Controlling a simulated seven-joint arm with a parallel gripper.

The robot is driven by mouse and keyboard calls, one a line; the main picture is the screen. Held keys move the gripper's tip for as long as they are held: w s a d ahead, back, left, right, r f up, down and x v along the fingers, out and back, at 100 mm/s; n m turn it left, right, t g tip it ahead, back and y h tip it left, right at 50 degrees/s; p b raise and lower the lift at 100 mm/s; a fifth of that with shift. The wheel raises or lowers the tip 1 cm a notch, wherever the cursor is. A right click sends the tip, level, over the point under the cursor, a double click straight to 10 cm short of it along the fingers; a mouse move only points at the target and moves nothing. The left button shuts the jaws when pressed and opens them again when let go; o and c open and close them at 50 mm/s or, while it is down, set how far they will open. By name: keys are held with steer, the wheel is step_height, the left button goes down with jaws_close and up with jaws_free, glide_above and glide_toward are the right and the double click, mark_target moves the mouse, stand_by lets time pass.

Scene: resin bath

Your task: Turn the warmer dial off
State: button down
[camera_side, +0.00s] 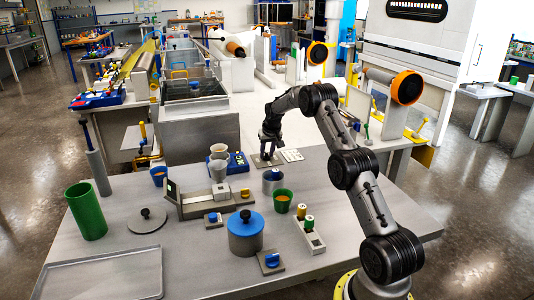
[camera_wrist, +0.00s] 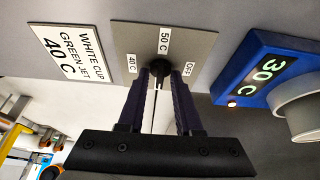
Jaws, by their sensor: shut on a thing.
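The warmer dial is a small black knob (camera_wrist: 160,68) on a grey plate (camera_wrist: 200,35), with labels reading 40 C, 50 C and OFF around it. My gripper (camera_wrist: 160,76) has its two dark fingers closed on the knob from either side. The fingers cover most of the knob, so I cannot tell which label it points to. In the side view my gripper (camera_side: 268,157) reaches down to the plate (camera_side: 259,163) near the table's back edge. A blue unit (camera_wrist: 251,60) beside the plate displays 30 C and also shows in the side view (camera_side: 238,161).
A white card (camera_wrist: 70,52) reads WHITE CUP GREEN JET 40 C. A pale cup (camera_wrist: 297,105) stands by the blue unit. A grey pot (camera_side: 272,182), a green cup (camera_side: 283,202) and a lidded blue pot (camera_side: 245,236) stand nearer the front. An empty tray (camera_side: 100,278) lies front left.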

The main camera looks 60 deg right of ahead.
steer(key=shift+n, duration=0.3)
steer(key=n+t+y, duration=0.1)
steer(key=n, duration=0.2)
steer(key=shift+d+n, duration=0.15)
steer(key=shift+n, duration=0.15)
steer(key=n+y, duration=0.1)
steer(key=n, duration=0.2)
steer(key=shift+s+d+n+y, duration=0.1)
steer(key=shift+n+y, duration=0.2)
steer(key=shift+y, duration=0.1)
steer(key=n+y, duration=0.1)
steer(key=n, duration=0.2)
steer(key=shift+n, duration=0.3)
steer(key=shift+d+n+y, duration=0.1)
steer(key=shift+n+y, duration=0.7)
steer(key=shift+n, duration=0.8)
steer(key=c, duration=0.9)
jaws_free()
steer(key=shift+c, duration=0.2)
